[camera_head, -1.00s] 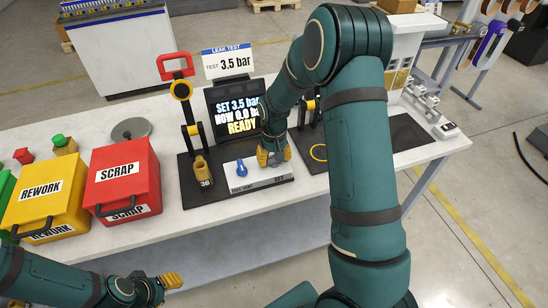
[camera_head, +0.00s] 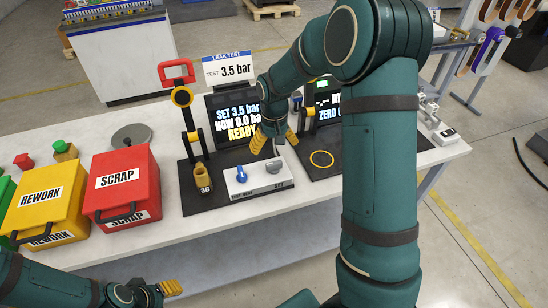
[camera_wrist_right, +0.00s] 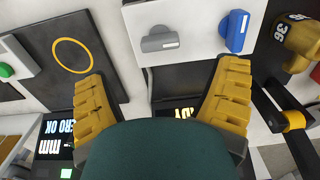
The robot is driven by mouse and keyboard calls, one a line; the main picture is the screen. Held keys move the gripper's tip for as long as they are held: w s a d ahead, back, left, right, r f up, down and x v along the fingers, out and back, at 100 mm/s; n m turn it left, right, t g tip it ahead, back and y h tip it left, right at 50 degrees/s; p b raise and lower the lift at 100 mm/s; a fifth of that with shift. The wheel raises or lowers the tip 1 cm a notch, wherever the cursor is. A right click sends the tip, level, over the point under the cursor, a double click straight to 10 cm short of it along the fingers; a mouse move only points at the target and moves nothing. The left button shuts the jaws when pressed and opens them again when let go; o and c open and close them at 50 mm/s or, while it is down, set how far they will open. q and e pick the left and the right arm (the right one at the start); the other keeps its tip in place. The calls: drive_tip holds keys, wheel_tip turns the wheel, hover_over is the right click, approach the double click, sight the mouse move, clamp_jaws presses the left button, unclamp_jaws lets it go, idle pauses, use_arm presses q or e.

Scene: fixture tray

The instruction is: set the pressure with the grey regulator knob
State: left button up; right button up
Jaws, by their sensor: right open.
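The grey regulator knob (camera_head: 274,166) sits on the white panel (camera_head: 262,186), to the right of a blue knob (camera_head: 241,175). In the right wrist view the grey knob (camera_wrist_right: 160,40) lies uncovered beyond the fingertips, with the blue knob (camera_wrist_right: 237,32) to its right. My right gripper (camera_head: 274,141) is open and empty, behind the grey knob and apart from it. The screen (camera_head: 235,120) reads SET 3.5 bar, NOW 0.0 bar, READY. The sign (camera_head: 230,70) above reads TEST 3.5 bar. My left gripper (camera_head: 170,288) is low at the left, its fingers seen edge-on.
A toggle clamp with a red handle (camera_head: 177,72) and a brass part (camera_head: 203,178) marked 36 stand left of the panel. Red SCRAP (camera_head: 122,185) and yellow REWORK (camera_head: 45,200) boxes are further left. A dark plate with a yellow ring (camera_head: 321,159) lies to the right.

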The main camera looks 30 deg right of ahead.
sight(274, 163)
drive_tip(key=shift+r, duration=2.1)
